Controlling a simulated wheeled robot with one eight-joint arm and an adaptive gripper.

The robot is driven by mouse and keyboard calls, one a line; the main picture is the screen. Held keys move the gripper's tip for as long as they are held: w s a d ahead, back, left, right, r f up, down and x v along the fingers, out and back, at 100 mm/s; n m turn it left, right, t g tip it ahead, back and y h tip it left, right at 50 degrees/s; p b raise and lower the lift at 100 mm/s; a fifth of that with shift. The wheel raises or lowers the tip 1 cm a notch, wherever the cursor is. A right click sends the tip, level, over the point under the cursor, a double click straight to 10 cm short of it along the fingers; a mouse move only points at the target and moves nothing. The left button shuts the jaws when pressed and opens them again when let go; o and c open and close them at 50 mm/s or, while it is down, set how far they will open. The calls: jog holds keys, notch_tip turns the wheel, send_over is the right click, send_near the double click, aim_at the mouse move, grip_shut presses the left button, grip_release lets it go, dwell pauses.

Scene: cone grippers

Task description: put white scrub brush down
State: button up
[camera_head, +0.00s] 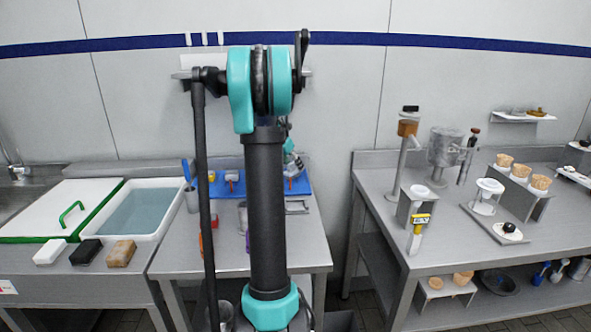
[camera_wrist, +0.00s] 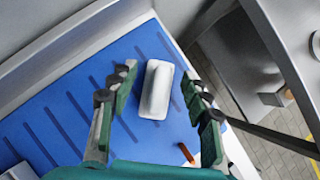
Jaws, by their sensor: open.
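The white scrub brush (camera_wrist: 156,90), a pale rounded block, appears to lie on the blue ribbed mat (camera_wrist: 60,120) in the wrist view. My gripper (camera_wrist: 158,78) is open, with one finger on each side of the brush and a visible gap on both sides. In the head view my arm covers the brush and most of my gripper. The blue mat shows there at the back of the middle table (camera_head: 301,186).
A water basin (camera_head: 167,236) stands left, with white, black and brown blocks (camera_head: 120,253) in front. The right steel table (camera_head: 450,245) holds stands, cups and a yellow-handled brush (camera_head: 420,222). A floor gap separates the tables. A small orange-brown piece (camera_wrist: 187,154) lies near my gripper.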

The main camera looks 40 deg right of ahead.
jog(key=v, duration=0.9)
